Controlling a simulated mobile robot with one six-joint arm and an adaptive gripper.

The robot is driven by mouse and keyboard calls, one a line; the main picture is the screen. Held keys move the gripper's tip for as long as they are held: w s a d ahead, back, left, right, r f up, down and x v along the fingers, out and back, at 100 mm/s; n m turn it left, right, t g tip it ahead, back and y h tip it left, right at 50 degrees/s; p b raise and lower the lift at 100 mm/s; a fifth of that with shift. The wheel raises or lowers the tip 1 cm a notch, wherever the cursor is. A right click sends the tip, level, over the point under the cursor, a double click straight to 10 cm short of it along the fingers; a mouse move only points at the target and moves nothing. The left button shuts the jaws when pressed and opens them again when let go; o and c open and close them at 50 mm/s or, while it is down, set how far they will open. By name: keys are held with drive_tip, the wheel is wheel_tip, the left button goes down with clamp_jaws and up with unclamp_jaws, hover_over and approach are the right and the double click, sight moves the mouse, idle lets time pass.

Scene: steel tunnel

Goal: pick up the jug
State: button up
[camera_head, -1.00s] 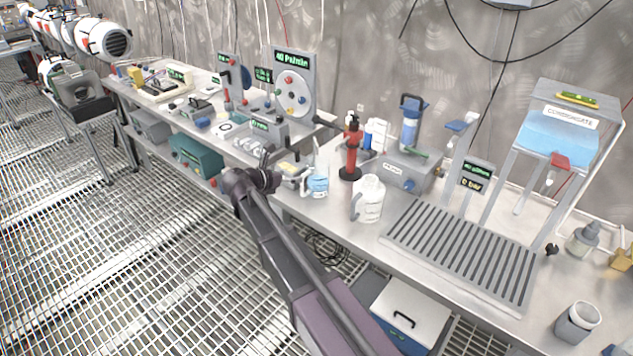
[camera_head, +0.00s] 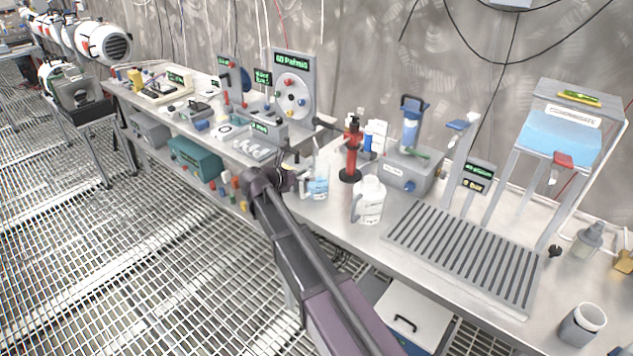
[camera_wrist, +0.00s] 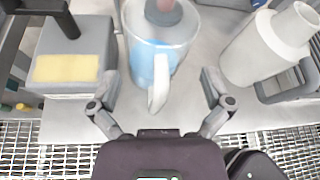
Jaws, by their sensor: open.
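A clear jug of blue liquid (camera_head: 317,184) stands on the steel bench near its front edge. In the wrist view the jug (camera_wrist: 160,50) is upright, with its pale handle facing my gripper. My gripper (camera_wrist: 160,80) is open, with one finger on each side of the handle and nothing clamped. In the head view the end of my arm is just left of the jug, and my gripper (camera_head: 288,178) is small and partly hidden there.
A white bottle with a handle (camera_head: 369,200) stands close to the right of the jug, also in the wrist view (camera_wrist: 270,45). A red stand (camera_head: 351,150) is behind. A slatted drain (camera_head: 460,250) lies further right.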

drive_tip(key=shift+x, duration=0.85)
clamp_jaws()
